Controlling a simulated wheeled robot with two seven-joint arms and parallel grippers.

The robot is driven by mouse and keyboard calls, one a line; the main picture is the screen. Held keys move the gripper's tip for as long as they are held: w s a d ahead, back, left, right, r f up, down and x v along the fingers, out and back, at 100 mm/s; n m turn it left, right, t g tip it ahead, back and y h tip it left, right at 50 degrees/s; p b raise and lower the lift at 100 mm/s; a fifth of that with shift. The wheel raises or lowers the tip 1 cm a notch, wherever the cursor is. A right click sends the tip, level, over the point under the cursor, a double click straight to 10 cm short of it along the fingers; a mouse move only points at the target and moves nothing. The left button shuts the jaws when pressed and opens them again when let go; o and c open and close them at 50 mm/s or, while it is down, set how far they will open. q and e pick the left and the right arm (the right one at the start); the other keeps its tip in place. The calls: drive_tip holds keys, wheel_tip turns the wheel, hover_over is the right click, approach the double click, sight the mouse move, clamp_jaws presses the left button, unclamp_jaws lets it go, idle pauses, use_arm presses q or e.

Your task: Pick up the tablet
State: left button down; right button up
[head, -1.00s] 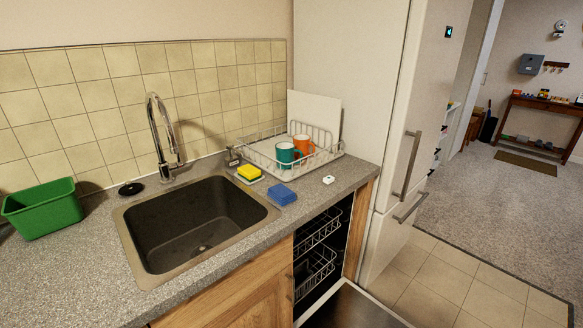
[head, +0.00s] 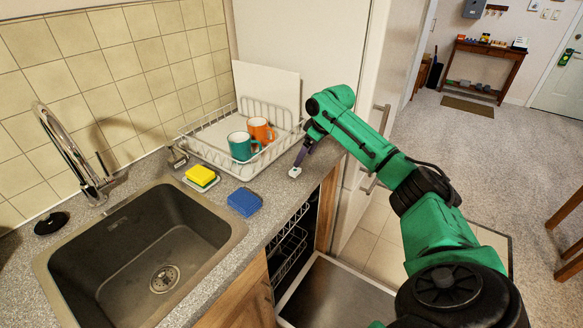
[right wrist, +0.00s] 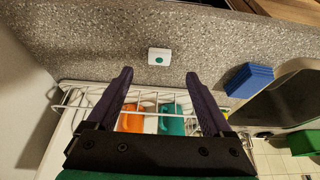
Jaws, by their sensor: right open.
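The tablet is a small white block (head: 295,172) on the grey counter, in front of the dish rack. In the right wrist view the tablet (right wrist: 159,57) lies flat with a green dot on top. My right gripper (head: 301,157) reaches down over the counter right beside it. In the right wrist view this gripper (right wrist: 159,74) is open and empty, and the tablet lies just beyond the fingertips, centred between them. The exact height of the fingers above the counter is hard to tell. My left gripper is not in view.
A white dish rack (head: 190,143) with a teal mug (head: 240,147) and an orange mug (head: 259,131) stands behind the tablet. A blue sponge (head: 244,202) and a yellow sponge (head: 201,175) lie to the left, by the sink (head: 110,262). The dishwasher door (head: 335,296) hangs open below.

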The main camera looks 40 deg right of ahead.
sight(295, 170)
drive_tip(key=p+x, duration=0.2)
drive_tip(key=x, duration=0.4)
drive_tip(key=shift+w+f, duration=0.15)
drive_tip(key=shift+w, duration=0.1)
drive_tip(key=shift+a+f, duration=0.1)
drive_tip(key=shift+f, duration=0.3)
drive_tip(key=shift+w+f, duration=0.1)
drive_tip(key=shift+f, duration=0.05)
clamp_jaws()
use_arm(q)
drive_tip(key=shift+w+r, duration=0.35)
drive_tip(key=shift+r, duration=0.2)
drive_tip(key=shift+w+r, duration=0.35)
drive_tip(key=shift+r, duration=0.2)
